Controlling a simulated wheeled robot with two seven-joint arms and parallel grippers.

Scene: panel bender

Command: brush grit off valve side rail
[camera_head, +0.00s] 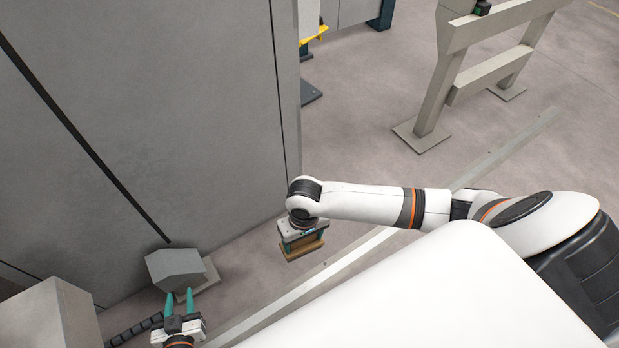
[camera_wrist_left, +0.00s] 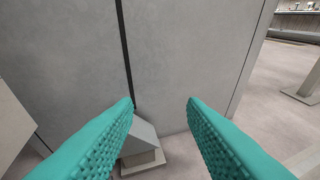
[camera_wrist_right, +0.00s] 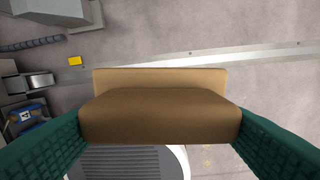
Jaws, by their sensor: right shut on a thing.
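My right gripper (camera_head: 301,237) is shut on a brown block-shaped brush (camera_head: 303,249), held across between both fingers above the floor. In the right wrist view the brush (camera_wrist_right: 160,115) fills the middle. A long pale rail (camera_head: 330,275) runs along the floor from lower left to upper right; the brush is apart from it. The rail also shows beyond the brush in the right wrist view (camera_wrist_right: 245,53), with small dark specks I cannot identify. My left gripper (camera_head: 180,297) is open and empty, its teal fingers apart near a grey angular housing (camera_head: 175,268).
A tall grey cabinet (camera_head: 180,100) stands at left, with a grey box (camera_head: 50,315) in front and a dark cable chain (camera_head: 133,328) between. A grey frame stand (camera_head: 440,90) is at the back right. Open floor (camera_head: 370,110) lies between cabinet and stand.

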